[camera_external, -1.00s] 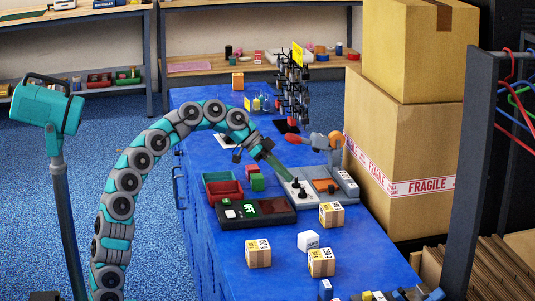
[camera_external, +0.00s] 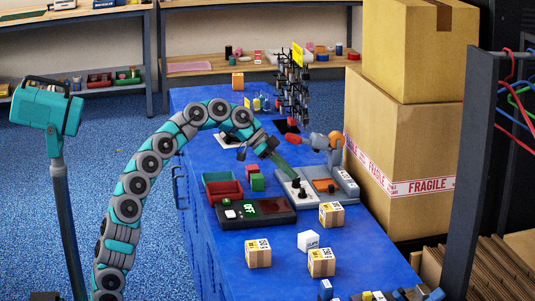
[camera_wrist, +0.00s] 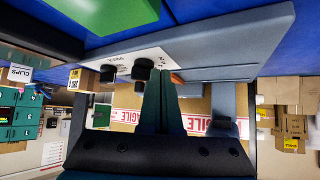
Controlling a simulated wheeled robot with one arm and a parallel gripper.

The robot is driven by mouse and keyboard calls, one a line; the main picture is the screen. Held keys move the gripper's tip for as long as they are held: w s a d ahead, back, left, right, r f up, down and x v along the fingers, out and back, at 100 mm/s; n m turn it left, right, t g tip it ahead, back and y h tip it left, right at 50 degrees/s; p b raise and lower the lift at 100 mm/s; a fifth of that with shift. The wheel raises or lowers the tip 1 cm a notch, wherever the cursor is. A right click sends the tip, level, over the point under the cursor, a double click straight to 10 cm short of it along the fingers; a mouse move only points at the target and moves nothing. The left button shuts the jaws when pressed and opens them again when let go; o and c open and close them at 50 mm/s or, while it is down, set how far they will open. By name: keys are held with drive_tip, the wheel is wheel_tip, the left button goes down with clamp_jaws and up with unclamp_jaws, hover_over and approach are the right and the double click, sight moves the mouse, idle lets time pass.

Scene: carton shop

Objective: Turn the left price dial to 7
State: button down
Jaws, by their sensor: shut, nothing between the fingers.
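The price device has a pale panel (camera_external: 287,184) with two small dark dials standing on it. In the external view one dial (camera_external: 296,184) is a little farther back than the other dial (camera_external: 303,194). In the wrist view, where the table is at the top, the black dials (camera_wrist: 108,73) and (camera_wrist: 142,69) stand side by side on the white panel (camera_wrist: 158,55). My gripper (camera_wrist: 158,74) is shut and empty, its tips close beside the right-hand dial in that view; contact is unclear. The dial markings are too small to read. My gripper also shows at the panel (camera_external: 295,171).
An orange-topped unit (camera_external: 325,185) adjoins the panel. A dark display box (camera_external: 262,212) and red and green bins (camera_external: 223,188) stand in front and left. Small cartons (camera_external: 331,215) are to the front right.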

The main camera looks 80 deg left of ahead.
drive_tip(key=shift+w, duration=0.15)
drive_tip(key=shift+w+a, duration=0.15)
drive_tip(key=shift+w, duration=0.45)
idle(1.2)
